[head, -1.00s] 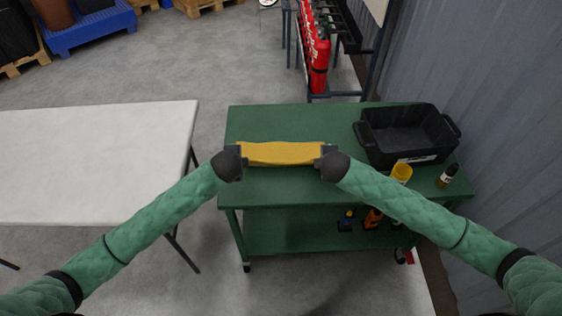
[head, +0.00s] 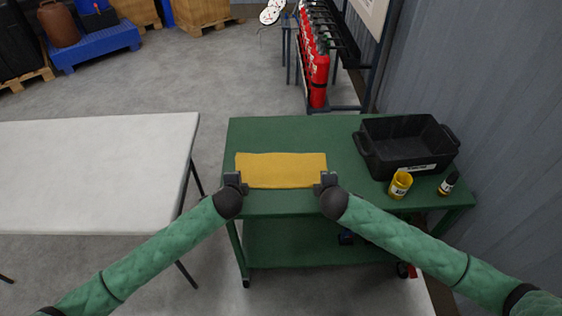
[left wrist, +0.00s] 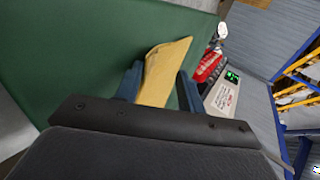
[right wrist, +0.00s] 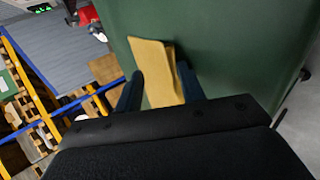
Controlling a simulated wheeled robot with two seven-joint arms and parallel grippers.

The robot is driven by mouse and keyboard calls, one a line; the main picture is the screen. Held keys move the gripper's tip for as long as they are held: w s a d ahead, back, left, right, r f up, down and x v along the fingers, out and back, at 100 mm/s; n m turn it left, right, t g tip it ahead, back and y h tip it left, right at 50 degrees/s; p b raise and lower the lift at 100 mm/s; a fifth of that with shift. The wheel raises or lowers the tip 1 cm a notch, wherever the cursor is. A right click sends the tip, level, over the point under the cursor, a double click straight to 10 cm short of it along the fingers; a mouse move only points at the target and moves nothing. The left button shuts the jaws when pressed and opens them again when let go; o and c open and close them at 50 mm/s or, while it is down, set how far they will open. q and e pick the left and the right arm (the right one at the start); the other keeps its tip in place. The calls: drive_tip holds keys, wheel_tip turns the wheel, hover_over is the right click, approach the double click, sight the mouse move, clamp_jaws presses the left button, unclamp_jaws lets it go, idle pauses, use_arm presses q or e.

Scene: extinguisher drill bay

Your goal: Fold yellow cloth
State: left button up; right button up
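The yellow cloth (head: 281,170) lies as a flat, wide rectangle on the green trolley top (head: 285,133). It looks layered in the right wrist view (right wrist: 156,70), and its end also shows in the left wrist view (left wrist: 164,72). My left gripper (head: 235,181) is at the cloth's near left corner, its fingers apart on either side of the cloth end. My right gripper (head: 327,181) is at the near right corner, its fingers also apart.
A black bin (head: 405,147) stands at the trolley's right, with a yellow container (head: 400,185) and a small dark bottle (head: 448,184) before it. A white table (head: 95,170) stands to the left across a gap. The trolley top behind the cloth is clear.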

use_arm(q)
drive_tip(key=shift+r, duration=0.1)
drive_tip(key=shift+s+r, duration=0.1)
drive_tip(key=shift+r, duration=0.15)
use_arm(e)
drive_tip(key=shift+s+r, duration=0.15)
drive_tip(key=shift+r, duration=0.2)
use_arm(q)
drive_tip(key=s+r, duration=0.5)
drive_tip(key=r, duration=0.3)
drive_tip(key=shift+s+r, duration=0.2)
drive_tip(key=shift+s, duration=0.2)
use_arm(e)
drive_tip(key=s+r, duration=0.5)
drive_tip(key=r, duration=0.3)
drive_tip(key=shift+s+r, duration=0.15)
drive_tip(key=shift+s, duration=0.2)
